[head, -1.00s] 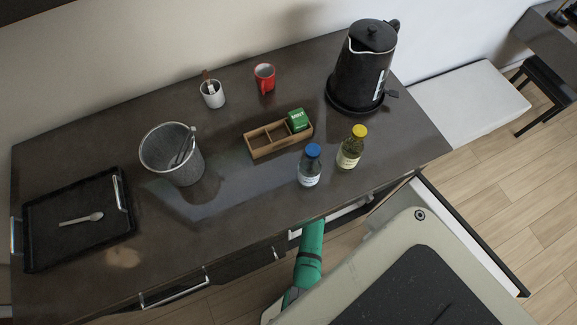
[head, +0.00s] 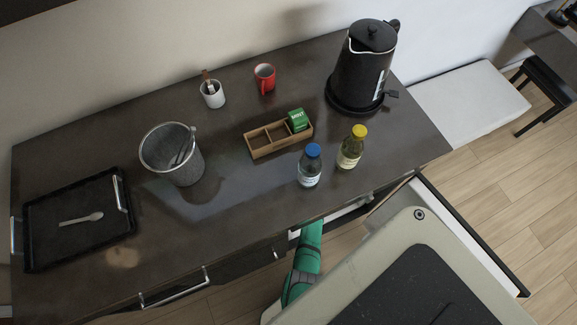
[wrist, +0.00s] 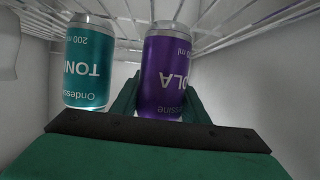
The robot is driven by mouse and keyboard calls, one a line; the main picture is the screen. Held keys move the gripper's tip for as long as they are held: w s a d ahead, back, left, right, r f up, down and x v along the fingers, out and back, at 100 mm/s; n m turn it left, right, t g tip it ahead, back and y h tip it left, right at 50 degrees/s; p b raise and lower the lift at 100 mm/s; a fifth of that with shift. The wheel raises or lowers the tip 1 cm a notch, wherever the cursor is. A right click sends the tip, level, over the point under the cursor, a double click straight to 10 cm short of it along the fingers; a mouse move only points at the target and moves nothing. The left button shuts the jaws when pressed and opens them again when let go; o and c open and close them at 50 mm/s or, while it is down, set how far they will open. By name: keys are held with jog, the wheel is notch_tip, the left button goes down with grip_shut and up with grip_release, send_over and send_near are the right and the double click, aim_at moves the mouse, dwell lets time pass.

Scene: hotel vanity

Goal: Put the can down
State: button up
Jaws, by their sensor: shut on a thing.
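In the wrist view, my gripper (wrist: 160,104) is shut on a purple cola can (wrist: 165,72), with green fingers on both sides of it. The can's print appears upside down in this view. A teal tonic can (wrist: 85,62) is beside it on the left, with a gap between them. A white wire rack (wrist: 235,22) crosses the top of the picture near the silver ends of both cans. I cannot tell whether the cola can touches the rack. In the head view, the countertop hides my gripper and both cans.
Pale walls (wrist: 275,95) enclose the space around the cans.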

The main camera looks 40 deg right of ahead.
jog(key=o, duration=1.2)
jog(key=shift+r, duration=0.15)
jog(key=v, duration=1.2)
